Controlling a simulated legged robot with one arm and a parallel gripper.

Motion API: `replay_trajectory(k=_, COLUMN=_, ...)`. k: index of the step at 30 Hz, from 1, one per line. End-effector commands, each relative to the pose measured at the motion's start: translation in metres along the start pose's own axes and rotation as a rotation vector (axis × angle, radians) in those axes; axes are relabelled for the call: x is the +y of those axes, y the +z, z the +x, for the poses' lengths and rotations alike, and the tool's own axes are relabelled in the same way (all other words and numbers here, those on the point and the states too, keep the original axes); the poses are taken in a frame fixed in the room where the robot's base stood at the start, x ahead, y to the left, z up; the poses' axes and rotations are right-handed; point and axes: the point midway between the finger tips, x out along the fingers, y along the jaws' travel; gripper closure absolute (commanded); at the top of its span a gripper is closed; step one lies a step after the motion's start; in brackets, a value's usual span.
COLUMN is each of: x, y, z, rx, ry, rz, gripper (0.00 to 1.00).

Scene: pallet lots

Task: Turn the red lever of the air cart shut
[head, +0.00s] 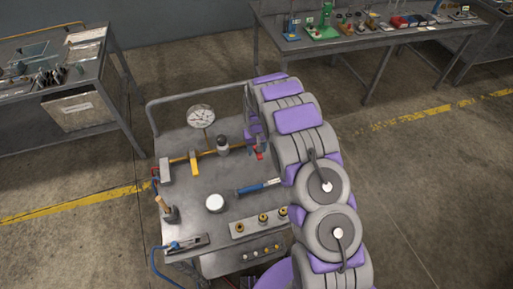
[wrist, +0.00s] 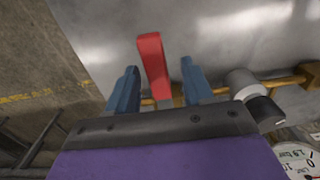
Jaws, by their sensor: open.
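The air cart (head: 188,225) is a grey metal table with a brass pipe along its back. The red lever (head: 259,152) sits near the right end of that pipe, partly hidden by my arm in the head view. In the wrist view the red lever (wrist: 153,62) stands between the two blue fingers of my gripper (wrist: 158,80), with space on both sides. My gripper is open and holds nothing. In the head view the fingers are mostly hidden behind my arm.
On the cart are a pressure gauge (head: 200,116), a yellow lever (head: 194,161), a blue-handled tool (head: 258,187), a white round piece (head: 215,203) and a wood-handled tool (head: 167,208). A grey-and-black fitting (wrist: 255,95) lies right of my fingers. Benches stand behind.

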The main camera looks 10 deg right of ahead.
Motion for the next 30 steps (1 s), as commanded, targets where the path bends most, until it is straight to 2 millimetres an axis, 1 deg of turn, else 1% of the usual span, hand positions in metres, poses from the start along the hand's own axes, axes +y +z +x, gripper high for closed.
replay_trajectory(k=4, x=0.001, y=0.0, z=-0.003, rx=0.0, ry=0.0, rz=0.0, gripper=0.49)
replay_trajectory(k=8, x=0.0, y=-0.001, z=-0.018, rx=0.003, ry=0.0, rz=0.0, gripper=0.49)
replay_trajectory(k=11, x=0.0, y=-0.002, z=-0.037, rx=0.006, ry=0.001, rz=0.0, gripper=0.49)
replay_trajectory(k=18, x=-0.001, y=-0.002, z=-0.091, rx=0.006, ry=0.002, rz=0.0, gripper=0.49)
replay_trajectory(k=24, x=-0.002, y=-0.002, z=-0.133, rx=0.004, ry=0.002, rz=0.0, gripper=0.49)
replay_trajectory(k=27, x=-0.002, y=-0.002, z=-0.15, rx=0.002, ry=0.002, rz=0.0, gripper=0.49)
replay_trajectory(k=30, x=-0.002, y=-0.002, z=-0.162, rx=-0.001, ry=0.002, rz=0.0, gripper=0.49)
